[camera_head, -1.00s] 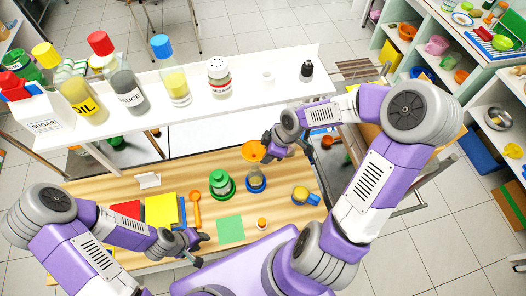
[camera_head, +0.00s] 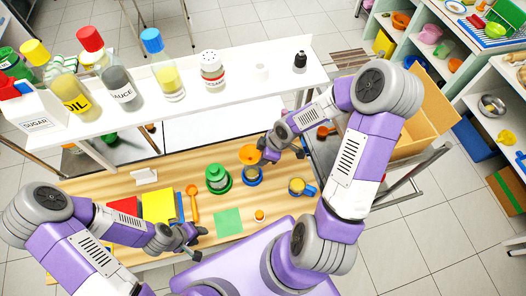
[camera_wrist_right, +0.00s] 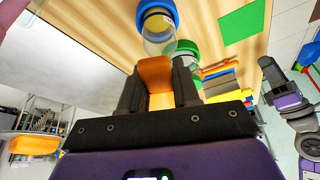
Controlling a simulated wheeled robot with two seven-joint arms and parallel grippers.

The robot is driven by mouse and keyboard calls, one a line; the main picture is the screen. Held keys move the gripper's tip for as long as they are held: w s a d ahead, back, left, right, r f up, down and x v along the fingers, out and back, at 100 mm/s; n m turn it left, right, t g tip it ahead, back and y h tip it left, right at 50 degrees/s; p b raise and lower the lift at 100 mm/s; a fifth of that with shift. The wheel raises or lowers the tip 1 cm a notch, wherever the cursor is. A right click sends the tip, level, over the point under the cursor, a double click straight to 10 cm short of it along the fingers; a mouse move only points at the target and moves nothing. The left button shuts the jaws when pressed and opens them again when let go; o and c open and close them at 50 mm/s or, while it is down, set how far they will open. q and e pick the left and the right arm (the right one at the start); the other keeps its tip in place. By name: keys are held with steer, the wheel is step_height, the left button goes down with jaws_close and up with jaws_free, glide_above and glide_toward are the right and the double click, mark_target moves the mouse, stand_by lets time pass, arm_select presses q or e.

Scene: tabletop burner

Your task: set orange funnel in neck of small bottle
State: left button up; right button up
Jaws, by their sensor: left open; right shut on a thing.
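The orange funnel (camera_head: 249,154) is in my right gripper (camera_head: 268,152), which is shut on its edge. It also shows between the fingers in the right wrist view (camera_wrist_right: 155,74). The small bottle (camera_head: 252,176), clear with a blue base, stands upright on the wooden table right below the funnel. In the right wrist view the bottle (camera_wrist_right: 158,38) lies just past the funnel. I cannot tell whether the spout is inside the neck, as the funnel and fingers hide it. My left gripper (camera_head: 192,242) is open and empty near the table's front edge.
A green-based bottle (camera_head: 217,179) stands close to the left of the small bottle. A blue and yellow mug (camera_head: 299,187) is to its right. A white shelf (camera_head: 200,108) stands behind.

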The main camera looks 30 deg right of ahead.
steer(key=shift+f, duration=0.3)
steer(key=shift+f, duration=0.55)
stand_by(0.3)
steer(key=o, duration=1.7)
steer(key=shift+v, duration=6.95)
